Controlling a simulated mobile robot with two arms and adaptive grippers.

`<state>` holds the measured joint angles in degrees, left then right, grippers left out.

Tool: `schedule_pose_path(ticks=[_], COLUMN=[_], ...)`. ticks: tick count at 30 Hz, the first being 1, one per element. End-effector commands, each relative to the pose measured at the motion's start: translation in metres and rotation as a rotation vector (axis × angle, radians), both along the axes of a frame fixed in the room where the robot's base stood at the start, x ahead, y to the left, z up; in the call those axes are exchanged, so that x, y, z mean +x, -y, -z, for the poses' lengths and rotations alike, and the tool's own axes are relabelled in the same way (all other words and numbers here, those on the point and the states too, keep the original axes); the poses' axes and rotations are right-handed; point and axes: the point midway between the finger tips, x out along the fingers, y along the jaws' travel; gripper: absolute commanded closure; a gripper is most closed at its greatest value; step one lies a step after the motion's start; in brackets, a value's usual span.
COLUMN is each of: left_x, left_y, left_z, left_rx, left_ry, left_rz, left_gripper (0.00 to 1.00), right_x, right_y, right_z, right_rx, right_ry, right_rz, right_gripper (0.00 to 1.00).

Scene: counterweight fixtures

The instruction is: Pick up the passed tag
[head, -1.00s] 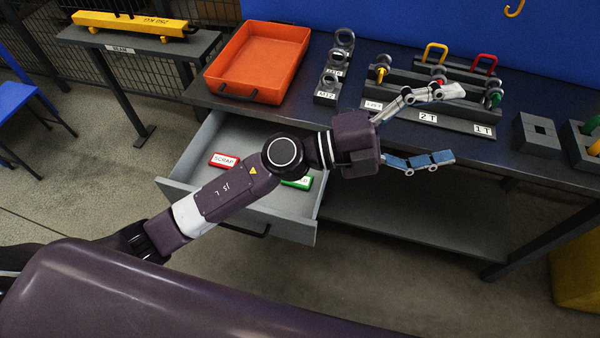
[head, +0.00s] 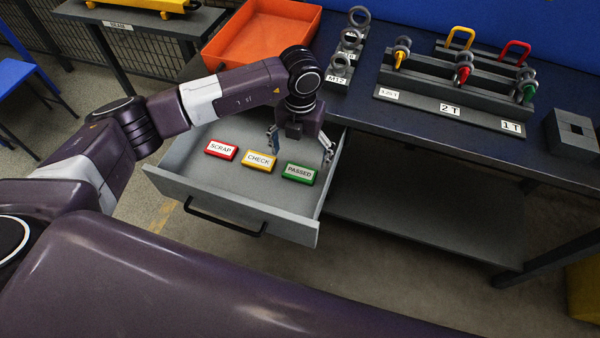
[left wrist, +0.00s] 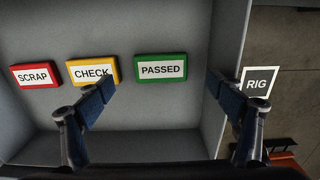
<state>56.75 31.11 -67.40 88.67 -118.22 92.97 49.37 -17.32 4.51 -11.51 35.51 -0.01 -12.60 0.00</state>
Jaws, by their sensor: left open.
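The passed tag (head: 299,174) is a green block with a white label, lying in the open grey drawer (head: 232,208), at the right end of a row of tags. It also shows in the left wrist view (left wrist: 161,68), between and beyond my fingertips. In the left wrist view the left finger overlaps the edge of the check tag. My right gripper is not in view.
The yellow check tag (head: 259,161) and red scrap tag (head: 221,150) lie left of the passed tag, with small gaps. The drawer walls surround them. The workbench (head: 420,133) behind carries an orange tray (head: 262,30) and a shackle rack (head: 455,88).

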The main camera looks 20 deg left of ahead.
Motion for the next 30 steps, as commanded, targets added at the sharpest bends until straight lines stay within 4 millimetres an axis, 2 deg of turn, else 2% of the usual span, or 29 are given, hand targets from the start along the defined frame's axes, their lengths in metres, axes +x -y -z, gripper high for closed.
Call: schedule_pose_path(ticks=[9, 12, 20, 30], left_x=[-0.001, 0.000, 0.000, 0.000], left_y=[0.001, 0.001, 0.001, 0.001], left_z=[0.044, 0.053, 0.056, 0.055], left_rx=[-0.003, -0.002, -0.003, -0.003], left_ry=[-0.003, 0.000, 0.001, 0.001], left_rz=[0.001, 0.002, 0.003, 0.003], left_gripper=[0.15, 0.15, 0.15, 0.52], right_x=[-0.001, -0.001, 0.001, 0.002], right_y=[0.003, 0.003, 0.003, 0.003], right_z=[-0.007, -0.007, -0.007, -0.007], right_rx=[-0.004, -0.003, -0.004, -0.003], right_ry=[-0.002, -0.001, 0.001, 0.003], right_rz=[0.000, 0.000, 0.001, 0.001], right_gripper=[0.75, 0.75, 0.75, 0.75])
